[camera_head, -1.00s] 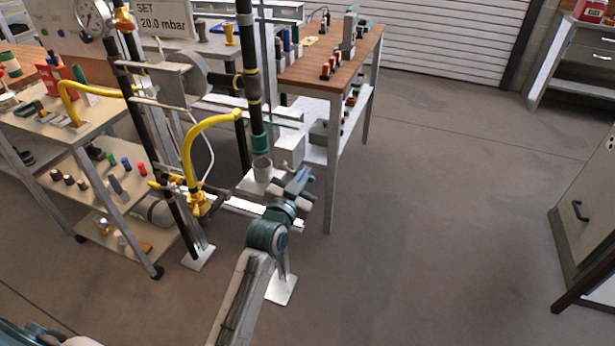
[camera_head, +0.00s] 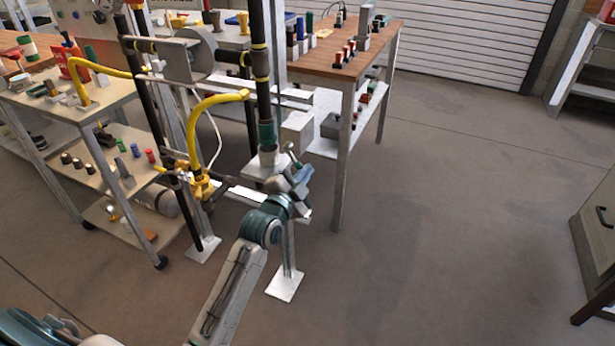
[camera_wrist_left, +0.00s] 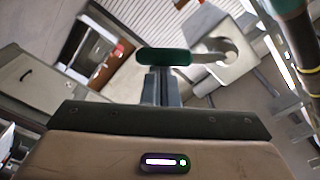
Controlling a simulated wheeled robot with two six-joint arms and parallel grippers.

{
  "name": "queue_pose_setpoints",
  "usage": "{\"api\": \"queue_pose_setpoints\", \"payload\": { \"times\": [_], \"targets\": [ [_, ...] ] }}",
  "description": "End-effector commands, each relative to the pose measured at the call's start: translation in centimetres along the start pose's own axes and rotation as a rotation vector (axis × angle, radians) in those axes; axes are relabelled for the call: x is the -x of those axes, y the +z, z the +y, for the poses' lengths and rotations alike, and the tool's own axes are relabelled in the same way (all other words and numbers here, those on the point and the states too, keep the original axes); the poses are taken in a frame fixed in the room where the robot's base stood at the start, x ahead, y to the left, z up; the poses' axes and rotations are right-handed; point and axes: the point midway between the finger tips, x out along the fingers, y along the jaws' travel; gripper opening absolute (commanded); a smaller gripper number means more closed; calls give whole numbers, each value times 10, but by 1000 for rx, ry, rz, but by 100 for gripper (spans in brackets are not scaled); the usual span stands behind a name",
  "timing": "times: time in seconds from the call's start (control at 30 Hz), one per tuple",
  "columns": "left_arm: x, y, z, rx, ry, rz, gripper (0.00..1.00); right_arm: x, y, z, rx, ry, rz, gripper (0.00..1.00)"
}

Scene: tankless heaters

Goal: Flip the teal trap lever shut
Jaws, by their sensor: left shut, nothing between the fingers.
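The trap lever shows in the left wrist view as a dark teal grip (camera_wrist_left: 165,57) on a short metal arm, which runs right to a round pivot on a pale grey block (camera_wrist_left: 238,68). In the head view the trap (camera_head: 266,160) sits at the foot of the black vertical pipe, below a teal collar (camera_head: 267,134). My left gripper (camera_head: 299,172) is shut and empty, just right of the trap. Its fingertips (camera_wrist_left: 160,75) appear right at the teal grip, whose edge overlaps them; I cannot tell whether they touch. My right gripper is not in view.
A yellow hose (camera_head: 205,125) and black pipes stand left of my arm. A wood-topped bench (camera_head: 335,58) stands behind the trap, and a cart (camera_head: 105,105) with small parts is at left. The floor (camera_head: 450,190) to the right is clear.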

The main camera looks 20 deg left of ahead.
Motion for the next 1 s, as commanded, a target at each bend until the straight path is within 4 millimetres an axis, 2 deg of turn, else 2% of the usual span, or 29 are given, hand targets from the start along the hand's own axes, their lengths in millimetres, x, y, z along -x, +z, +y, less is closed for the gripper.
{"api": "queue_pose_setpoints", "payload": {
  "times": [0.1,0.3,0.7,1.0],
  "targets": [
    [1,10,5,-96,8,0,0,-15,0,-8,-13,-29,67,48],
    [2,23,6,-280,22,-1,0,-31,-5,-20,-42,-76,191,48],
    [3,43,2,-575,45,-1,0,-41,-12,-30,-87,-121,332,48],
    [4,49,-1,-567,44,-1,0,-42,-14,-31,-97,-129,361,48]
  ]
}}
